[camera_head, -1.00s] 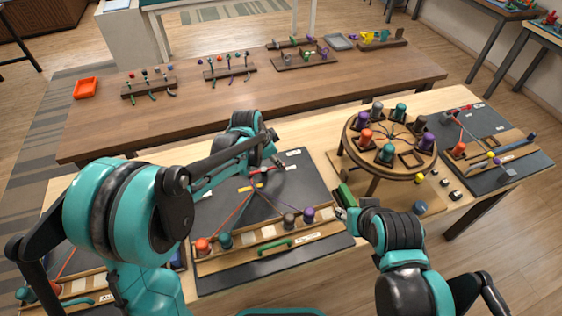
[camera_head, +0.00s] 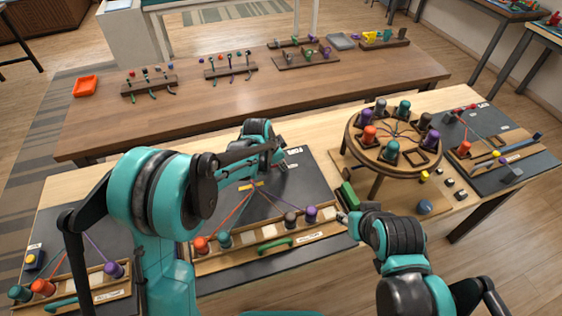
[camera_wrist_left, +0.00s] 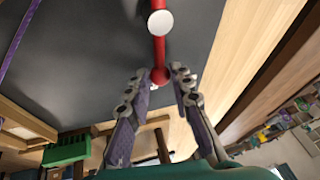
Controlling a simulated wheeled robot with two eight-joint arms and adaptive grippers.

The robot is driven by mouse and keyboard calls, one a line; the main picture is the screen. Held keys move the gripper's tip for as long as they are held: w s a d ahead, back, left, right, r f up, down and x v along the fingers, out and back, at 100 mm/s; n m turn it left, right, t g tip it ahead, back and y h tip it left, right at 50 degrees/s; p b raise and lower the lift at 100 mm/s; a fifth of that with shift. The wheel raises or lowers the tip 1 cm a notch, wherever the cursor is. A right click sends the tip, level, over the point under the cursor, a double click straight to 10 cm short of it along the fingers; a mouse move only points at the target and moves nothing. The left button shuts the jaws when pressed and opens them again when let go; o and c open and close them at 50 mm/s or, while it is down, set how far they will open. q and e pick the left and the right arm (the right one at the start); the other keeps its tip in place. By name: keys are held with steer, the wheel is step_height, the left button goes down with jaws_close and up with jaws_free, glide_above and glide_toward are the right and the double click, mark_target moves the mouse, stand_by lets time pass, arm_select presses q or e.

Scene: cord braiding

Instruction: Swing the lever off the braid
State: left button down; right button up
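In the left wrist view a red lever (camera_wrist_left: 160,48) with a white round cap runs down from the top edge and ends in a red ball. My left gripper (camera_wrist_left: 160,82) is open, with its two fingers on either side of that ball; contact cannot be told. In the head view my left gripper (camera_head: 284,158) is over the far part of the dark middle board (camera_head: 310,185), its fingers mostly hidden. Red and purple cords converge near a small yellow piece (camera_head: 250,185) there. My right gripper (camera_head: 345,219) is at the board's right edge; its fingers are too small to read.
A wooden rack (camera_head: 320,230) with several coloured bobbins lies along the board's front. A round braiding stand (camera_head: 352,139) and a green block (camera_head: 348,197) stand to the right. Another board with bobbins (camera_head: 113,270) is at lower left. A brown table (camera_head: 200,125) lies behind.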

mark_target(279, 185)
arm_select(q)
steer(key=shift+s, duration=0.1)
stand_by(0.3)
steer(key=s+m, duration=0.1)
steer(key=m, duration=0.1)
steer(key=s+m+g+h, duration=0.1)
steer(key=m, duration=0.1)
steer(key=shift+m, duration=0.3)
steer(key=m, duration=0.1)
steer(key=s+m+g, duration=0.1)
steer(key=shift+s+a+m+g+h+p, duration=0.15)
steer(key=shift+a+m+g+h+p, duration=0.15)
steer(key=shift+m+h, duration=0.1)
steer(key=m, duration=0.1)
steer(key=s+a+m+g, duration=0.1)
steer(key=m, duration=0.1)
steer(key=shift+s+m, duration=0.25)
steer(key=shift+m, duration=0.05)
steer(key=shift+s+a+m+g+p, duration=0.2)
steer(key=shift+m+g, duration=0.25)
steer(key=shift+m, duration=0.3)
steer(key=shift+s+a+m+g+p, duration=0.1)
steer(key=shift+s+a+m+g, duration=0.3)
steer(key=shift+m, duration=0.35)
steer(key=shift+w, duration=0.1)
steer(key=c, duration=1.3)
jaws_free()
steer(key=shift+c, duration=0.2)
steer(key=shift+r, duration=0.1)
